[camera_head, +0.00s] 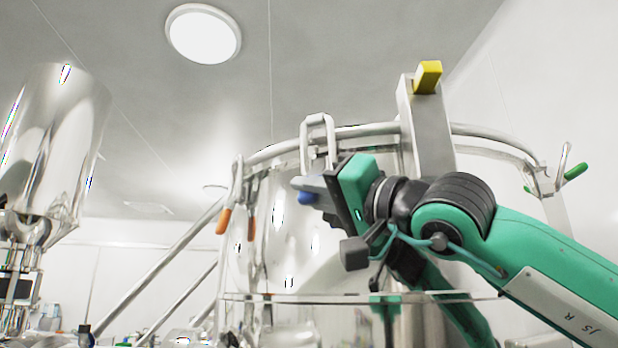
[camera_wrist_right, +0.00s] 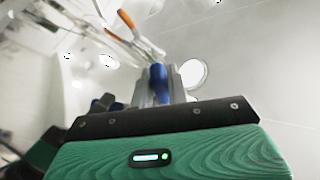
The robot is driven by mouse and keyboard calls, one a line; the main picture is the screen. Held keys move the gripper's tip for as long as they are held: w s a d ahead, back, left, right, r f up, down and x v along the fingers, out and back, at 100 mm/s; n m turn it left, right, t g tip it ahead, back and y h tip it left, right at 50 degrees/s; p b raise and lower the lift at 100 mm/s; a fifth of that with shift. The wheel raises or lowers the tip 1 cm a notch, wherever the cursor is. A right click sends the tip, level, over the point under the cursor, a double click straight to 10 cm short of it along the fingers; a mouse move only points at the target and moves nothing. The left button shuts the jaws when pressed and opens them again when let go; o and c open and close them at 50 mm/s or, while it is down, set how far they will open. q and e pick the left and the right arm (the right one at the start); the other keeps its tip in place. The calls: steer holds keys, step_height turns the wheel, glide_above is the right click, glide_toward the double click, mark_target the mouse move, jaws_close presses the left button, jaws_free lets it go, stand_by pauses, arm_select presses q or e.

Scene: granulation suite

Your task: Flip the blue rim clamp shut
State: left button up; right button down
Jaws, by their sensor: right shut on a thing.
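The blue rim clamp has a blue handle (camera_head: 305,198) and a bright metal loop (camera_head: 318,130) at the front rim of the steel vessel (camera_head: 280,230). The loop stands up above the rim, and the handle hangs below it. My right gripper (camera_head: 308,186) is shut on the blue handle, coming from the right. In the right wrist view the blue handle (camera_wrist_right: 158,82) sits between the grey fingers (camera_wrist_right: 163,90). The gripper body hides part of the clamp's base, so I cannot tell whether the loop is hooked. My left gripper is not in view.
Orange-handled clamps (camera_head: 223,222) hang on the rim at left; an orange handle (camera_wrist_right: 126,18) shows in the wrist view. A green-handled clamp (camera_head: 575,171) is at right. A metal post (camera_head: 428,130) with a yellow block (camera_head: 428,77) rises behind my wrist. A steel hopper (camera_head: 50,140) stands far left.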

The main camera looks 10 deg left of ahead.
steer(key=shift+w+d+f+n+g+y+p, duration=0.1)
steer(key=shift+w+f+n+g+y+p, duration=0.15)
steer(key=shift+n, duration=0.3)
steer(key=shift+w+n+g+y+p, duration=0.1)
steer(key=shift+w+n+g+p, duration=0.1)
steer(key=shift+n+p, duration=0.3)
steer(key=shift+w+d+f+n+g+y+p, duration=0.1)
steer(key=shift+w+f+n+g+y+p, duration=0.1)
steer(key=shift+n, duration=0.45)
steer(key=c, duration=1.4)
jaws_free()
steer(key=shift+o, duration=0.2)
steer(key=b+v, duration=0.4)
steer(key=v, duration=0.9)
steer(key=shift+d, duration=0.35)
